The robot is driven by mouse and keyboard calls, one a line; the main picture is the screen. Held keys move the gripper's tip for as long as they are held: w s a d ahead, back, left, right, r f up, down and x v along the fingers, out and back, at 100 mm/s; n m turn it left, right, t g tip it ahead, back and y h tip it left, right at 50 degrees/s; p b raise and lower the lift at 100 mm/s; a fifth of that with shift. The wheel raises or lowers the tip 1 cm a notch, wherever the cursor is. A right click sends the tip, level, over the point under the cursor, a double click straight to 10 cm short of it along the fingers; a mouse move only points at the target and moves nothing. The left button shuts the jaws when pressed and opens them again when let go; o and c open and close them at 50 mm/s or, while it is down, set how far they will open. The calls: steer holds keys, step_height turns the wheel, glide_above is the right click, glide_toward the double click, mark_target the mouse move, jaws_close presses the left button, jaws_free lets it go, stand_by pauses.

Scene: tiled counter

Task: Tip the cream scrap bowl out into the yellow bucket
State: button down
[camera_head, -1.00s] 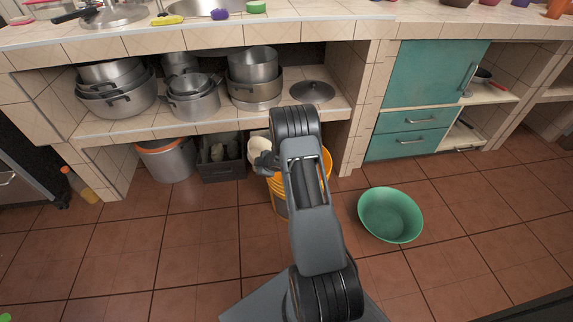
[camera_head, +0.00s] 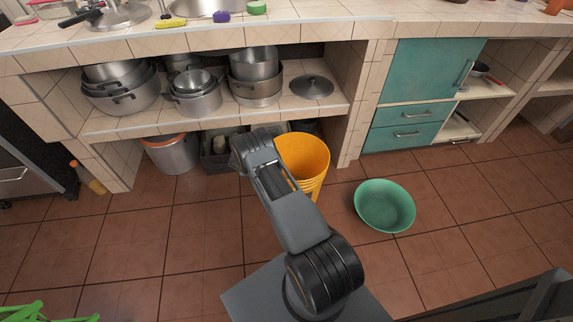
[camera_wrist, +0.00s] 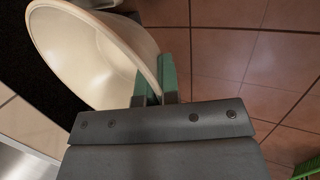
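The yellow bucket (camera_head: 312,172) stands upright on the floor in front of the lower shelf in the head view. My arm covers part of its left side, and I cannot see its bottom. The cream scrap bowl (camera_wrist: 85,50) shows large at the upper left of the wrist view. Its pale inner wall is in sight, and I see no scraps on that part. My gripper (camera_wrist: 160,70) is shut on the bowl's rim, with the rim between its teal fingers. In the head view the gripper and bowl are hidden behind my arm, left of the bucket.
A green basin (camera_head: 385,206) lies on the floor right of the bucket. A bottle (camera_head: 88,178) is at the far left. The tiled floor in front is open.

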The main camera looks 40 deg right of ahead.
steer(key=shift+r, duration=0.15)
steer(key=shift+r+p, duration=1.4)
steer(key=shift+r, duration=1.1)
